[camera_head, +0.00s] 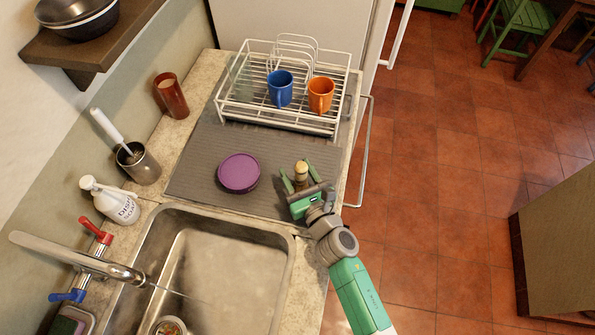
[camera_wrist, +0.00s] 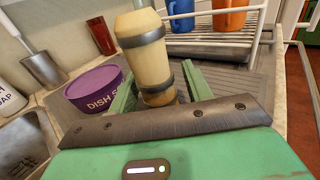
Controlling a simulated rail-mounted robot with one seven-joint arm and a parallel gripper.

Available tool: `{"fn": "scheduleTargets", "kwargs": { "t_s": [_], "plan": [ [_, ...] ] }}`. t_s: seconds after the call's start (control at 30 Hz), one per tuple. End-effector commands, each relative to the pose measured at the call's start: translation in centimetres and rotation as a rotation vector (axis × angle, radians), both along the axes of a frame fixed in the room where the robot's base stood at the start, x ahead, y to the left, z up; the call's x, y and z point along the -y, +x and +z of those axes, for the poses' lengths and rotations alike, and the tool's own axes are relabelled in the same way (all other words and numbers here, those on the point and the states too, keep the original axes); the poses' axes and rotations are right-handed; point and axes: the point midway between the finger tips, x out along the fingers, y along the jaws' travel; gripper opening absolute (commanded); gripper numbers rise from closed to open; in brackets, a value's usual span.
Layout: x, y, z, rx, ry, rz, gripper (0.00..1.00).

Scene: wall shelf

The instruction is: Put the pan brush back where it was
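The pan brush, as I take it, is a tan cylinder (camera_wrist: 150,62) with grey bands. It also shows in the head view (camera_head: 301,175), where it appears upright over the right front of the grey ribbed mat (camera_head: 205,178). My gripper (camera_head: 298,177) has its green fingers on either side of the brush. In the wrist view, my gripper (camera_wrist: 160,88) looks open around the brush, with narrow gaps at the fingers. The brush's lower end is partly hidden behind the gripper's dark front bar.
A purple dish-soap tub (camera_head: 239,172) sits left of the brush. A white dish rack (camera_head: 285,88) holds a blue mug (camera_head: 280,89) and an orange mug (camera_head: 320,95). A metal cup (camera_head: 140,166) holds a white-handled brush. The sink (camera_head: 225,255) lies in front.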

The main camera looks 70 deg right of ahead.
Motion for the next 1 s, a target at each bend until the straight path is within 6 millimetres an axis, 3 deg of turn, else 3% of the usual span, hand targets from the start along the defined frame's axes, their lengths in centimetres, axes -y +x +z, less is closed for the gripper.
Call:
{"fn": "scheduleTargets", "kwargs": {
  "t_s": [0.17, 0.63, 1.0],
  "plan": [
    [-0.1, -0.1, 0.4, 0.0, 0.0, 0.0, 0.49],
    [-7.5, -7.5, -0.1, -0.001, 0.001, -0.002, 0.49],
    [-8.6, -8.5, 0.2, 0.001, -0.001, 0.0, 0.49]
  ]
}}
